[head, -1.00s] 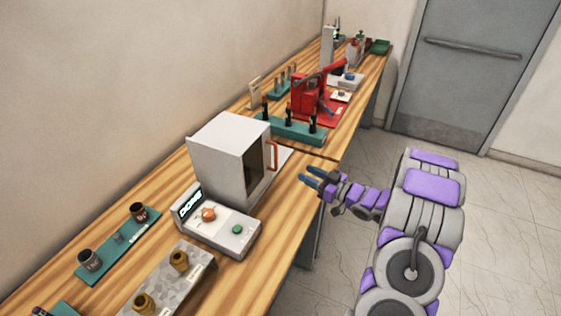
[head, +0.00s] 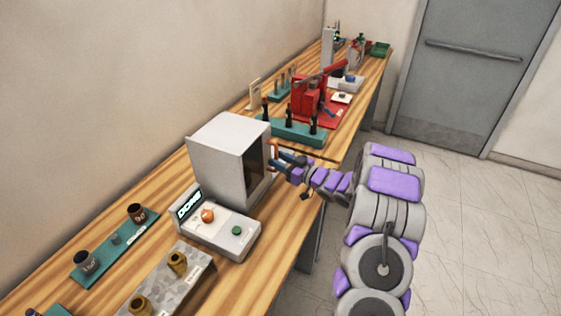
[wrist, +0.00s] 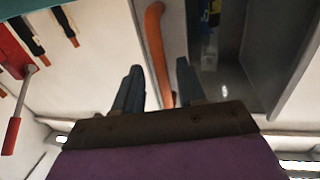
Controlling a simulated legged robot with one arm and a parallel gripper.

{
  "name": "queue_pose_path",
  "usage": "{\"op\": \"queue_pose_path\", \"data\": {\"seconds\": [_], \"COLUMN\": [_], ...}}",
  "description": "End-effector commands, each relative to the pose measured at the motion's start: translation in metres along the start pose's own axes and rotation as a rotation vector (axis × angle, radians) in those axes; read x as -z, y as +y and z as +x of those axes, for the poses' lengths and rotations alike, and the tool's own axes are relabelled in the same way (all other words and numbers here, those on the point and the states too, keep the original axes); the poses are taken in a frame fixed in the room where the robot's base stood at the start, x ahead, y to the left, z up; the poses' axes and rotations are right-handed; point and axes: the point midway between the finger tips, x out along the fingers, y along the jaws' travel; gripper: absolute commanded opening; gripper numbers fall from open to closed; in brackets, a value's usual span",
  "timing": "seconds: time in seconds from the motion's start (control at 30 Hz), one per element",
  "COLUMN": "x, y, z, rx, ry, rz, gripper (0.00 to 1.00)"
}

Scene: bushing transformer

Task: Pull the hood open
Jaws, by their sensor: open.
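My gripper (head: 278,157) has dark blue fingers and is at the handle. In the wrist view, the orange handle (wrist: 157,50) runs between my two open fingers (wrist: 160,80), with a gap visible on its left. I cannot tell whether either finger touches it.
The floor (head: 480,220) to the right is clear.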

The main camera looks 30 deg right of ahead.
Motion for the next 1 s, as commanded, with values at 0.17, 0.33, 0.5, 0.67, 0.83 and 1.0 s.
{"op": "queue_pose_path", "data": {"seconds": [0.17,0.33,0.5,0.67,0.83,1.0], "x": [0.0002,0.0002,0.0002,0.0001,0.0001,0.0001], "y": [-0.0006,-0.0007,-0.0005,-0.0002,0.0001,0.0004], "z": [0.0002,0.0002,0.0,-0.0001,-0.0003,-0.0005], "rx": [0.0,0.0,0.0,0.0,-0.001,-0.001], "ry": [0.0,0.0,0.0,0.0,0.0,0.001], "rz": [0.0,0.0,0.0,0.0,0.0,0.001], "gripper": [0.4,0.24,0.08,0.0,0.0,0.0]}}
